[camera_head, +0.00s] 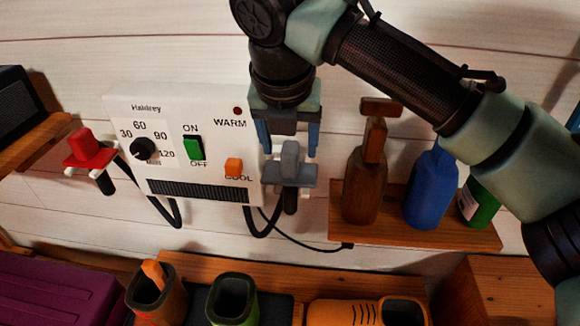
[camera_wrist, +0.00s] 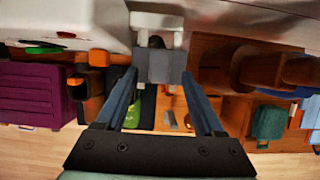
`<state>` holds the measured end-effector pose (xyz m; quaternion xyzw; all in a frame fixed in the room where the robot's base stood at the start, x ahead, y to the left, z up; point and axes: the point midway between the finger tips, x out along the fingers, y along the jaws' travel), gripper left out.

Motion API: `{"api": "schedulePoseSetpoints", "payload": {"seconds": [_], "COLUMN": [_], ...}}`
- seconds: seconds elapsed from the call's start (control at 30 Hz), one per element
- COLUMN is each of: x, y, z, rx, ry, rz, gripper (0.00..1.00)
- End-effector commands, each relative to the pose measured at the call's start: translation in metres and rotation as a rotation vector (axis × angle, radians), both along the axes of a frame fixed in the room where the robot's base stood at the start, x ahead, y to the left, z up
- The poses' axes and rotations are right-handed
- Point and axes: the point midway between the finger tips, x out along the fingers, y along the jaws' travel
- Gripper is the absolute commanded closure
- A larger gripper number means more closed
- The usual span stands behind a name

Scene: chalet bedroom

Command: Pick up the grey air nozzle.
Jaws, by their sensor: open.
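The grey air nozzle (camera_head: 290,168) hangs at the right side of the white wall panel (camera_head: 180,115), with a dark hose below it. In the wrist view the nozzle (camera_wrist: 160,67) appears as a grey block centred between the fingertips. My gripper (camera_head: 289,148) points down from above, its blue fingers apart on the left and right of the nozzle's upper part. In the wrist view my gripper (camera_wrist: 160,75) is open, and I cannot tell whether either finger touches the nozzle.
A red nozzle (camera_head: 90,150) hangs at the panel's left. A wooden shelf (camera_head: 400,228) close on the right holds a brown bottle (camera_head: 364,188), a blue bottle (camera_head: 431,190) and a green bottle (camera_head: 479,203). Below are shoes, including an orange one (camera_head: 345,312), and a purple chest (camera_head: 50,290).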

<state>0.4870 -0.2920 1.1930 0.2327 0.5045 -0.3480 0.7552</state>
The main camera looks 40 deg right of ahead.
Motion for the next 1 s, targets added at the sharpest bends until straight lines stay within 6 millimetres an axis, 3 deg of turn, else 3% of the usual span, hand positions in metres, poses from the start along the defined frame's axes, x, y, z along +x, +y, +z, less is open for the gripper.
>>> {"api": "schedulePoseSetpoints", "payload": {"seconds": [0.3, 0.57, 0.93, 1.0], "x": [0.013, 0.014, 0.014, 0.014], "y": [-0.014, -0.015, -0.015, -0.015], "z": [-0.037, -0.040, -0.040, -0.040], "rx": [0.000, 0.000, 0.000, -0.001], "ry": [0.001, 0.000, 0.000, -0.001], "rz": [-0.001, 0.000, 0.000, 0.000], "gripper": [0.30, 0.30, 0.97, 1.00]}}
